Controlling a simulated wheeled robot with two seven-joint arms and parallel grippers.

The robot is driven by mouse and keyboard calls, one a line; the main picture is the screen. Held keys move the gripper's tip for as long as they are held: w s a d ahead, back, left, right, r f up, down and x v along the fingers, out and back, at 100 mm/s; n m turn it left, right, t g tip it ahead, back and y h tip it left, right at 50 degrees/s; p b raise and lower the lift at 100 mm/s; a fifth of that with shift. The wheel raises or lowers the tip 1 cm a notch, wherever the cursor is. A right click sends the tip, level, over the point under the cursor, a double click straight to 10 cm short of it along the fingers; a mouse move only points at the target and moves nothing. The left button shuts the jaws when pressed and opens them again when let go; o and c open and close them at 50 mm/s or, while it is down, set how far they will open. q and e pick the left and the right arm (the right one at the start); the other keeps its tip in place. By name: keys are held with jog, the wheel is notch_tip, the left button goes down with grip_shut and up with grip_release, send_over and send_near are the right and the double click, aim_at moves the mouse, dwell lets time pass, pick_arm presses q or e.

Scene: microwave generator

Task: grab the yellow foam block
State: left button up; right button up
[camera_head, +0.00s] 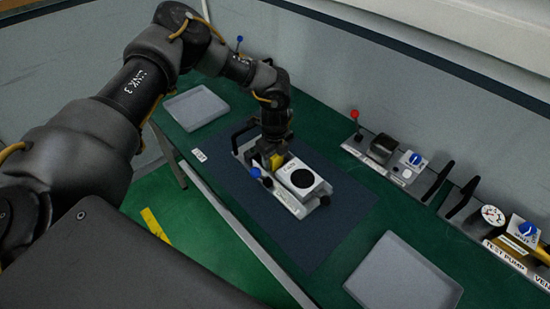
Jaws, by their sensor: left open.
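The small yellow foam block (276,161) shows just below my left gripper (270,146). It is at the left end of a white and grey device (303,180) with a round black face on top. My left gripper points down over the block and is open. The fingers are small and dark here, and I cannot tell whether they are around the block or only above it. Part of the block is hidden by the gripper. My right gripper is not in view.
The device stands on a dark blue mat (335,225) on a green table. Grey trays lie at the far left (195,107) and front right (403,275). Blue and dark knobs stick up near the block. A panel with a red-knobbed lever (355,115) and gauge (493,215) lines the back edge.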

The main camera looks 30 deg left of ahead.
pick_arm(q)
jog(key=shift+c, duration=0.3)
jog(key=c, duration=0.7)
jog(key=shift+o, duration=0.2)
jog(key=shift+r+b, duration=0.5)
jog(key=shift+b, duration=0.05)
jog(key=s+d+r+b, duration=0.2)
jog(key=s+r+b, duration=0.1)
jog(key=s+r, duration=0.3)
jog(key=s+d+r+b, duration=0.3)
jog(key=s+r, duration=0.3)
jog(key=shift+s+d, duration=0.35)
jog(key=shift+s, duration=0.05)
